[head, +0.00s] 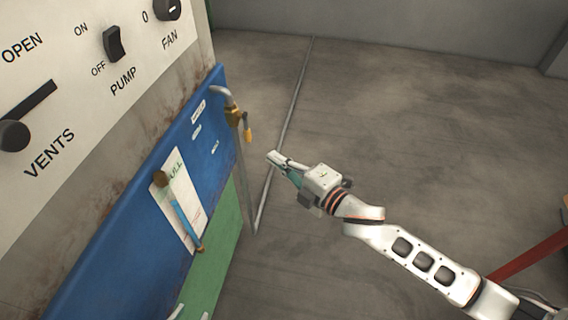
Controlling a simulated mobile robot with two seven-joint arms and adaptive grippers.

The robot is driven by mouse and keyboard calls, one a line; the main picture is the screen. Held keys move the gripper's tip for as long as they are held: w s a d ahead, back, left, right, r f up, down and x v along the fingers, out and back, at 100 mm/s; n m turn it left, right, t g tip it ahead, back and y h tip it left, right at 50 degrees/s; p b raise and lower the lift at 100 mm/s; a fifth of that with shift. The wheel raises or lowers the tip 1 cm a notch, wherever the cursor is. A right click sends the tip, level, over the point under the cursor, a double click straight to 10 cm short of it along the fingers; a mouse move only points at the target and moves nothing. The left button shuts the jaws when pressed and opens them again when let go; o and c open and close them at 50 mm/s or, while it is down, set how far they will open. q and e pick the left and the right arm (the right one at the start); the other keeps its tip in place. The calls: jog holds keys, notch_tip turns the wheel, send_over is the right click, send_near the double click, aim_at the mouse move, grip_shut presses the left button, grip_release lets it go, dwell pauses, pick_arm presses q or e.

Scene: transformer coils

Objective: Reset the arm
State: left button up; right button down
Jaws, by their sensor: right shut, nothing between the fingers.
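My right arm comes in from the lower right in the head view. Its gripper (280,163) is shut and empty, held out over the floor just right of the blue panel (120,215). A gap shows between its fingertips and the pipe (243,180) with a brass valve (234,115) at the panel's edge. My left gripper is not in view.
A control panel at upper left carries a vents slider (14,134), a pump switch (113,43) and a fan knob (168,9). A tag (170,180) hangs on the blue panel. The concrete floor (410,130) behind my arm is clear.

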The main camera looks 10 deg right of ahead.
jog(key=v, duration=0.2)
jog(key=shift+s+d, duration=0.25)
pick_arm(q)
jog(key=shift+w+r, duration=0.1)
pick_arm(e)
jog(key=shift+r, duration=0.1)
